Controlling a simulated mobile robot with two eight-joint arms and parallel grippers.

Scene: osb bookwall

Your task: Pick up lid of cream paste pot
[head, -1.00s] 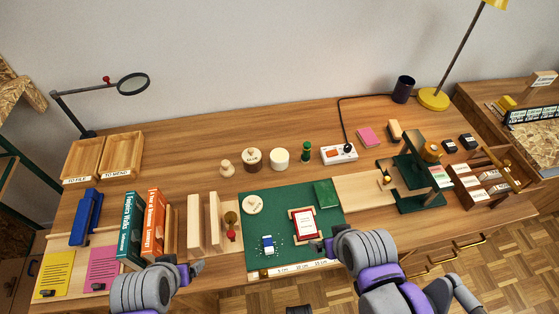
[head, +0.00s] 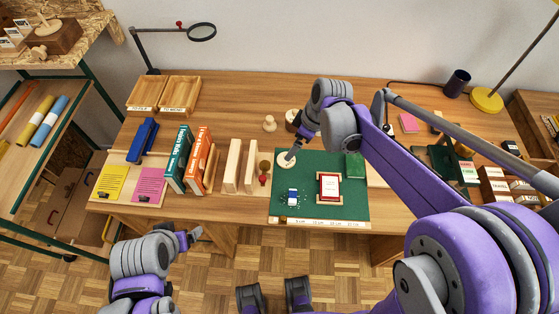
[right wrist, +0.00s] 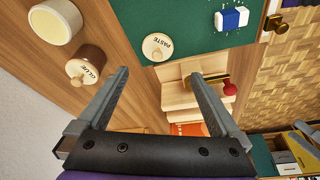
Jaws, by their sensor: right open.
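The paste lid (right wrist: 157,47), a round cream disc with a small knob and the word PASTE, lies flat near the edge of the green mat; it shows in the head view (head: 284,162) too. My right gripper (right wrist: 159,73) is open and empty, its fingertips either side of the lid in the picture and apart from it. In the head view, my right gripper (head: 292,154) is just over the lid.
The green mat (head: 330,207) also holds a red-framed card (head: 329,187) and a blue-white block (head: 292,196). Wooden blocks (head: 232,166) and books (head: 197,160) stand left of it.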

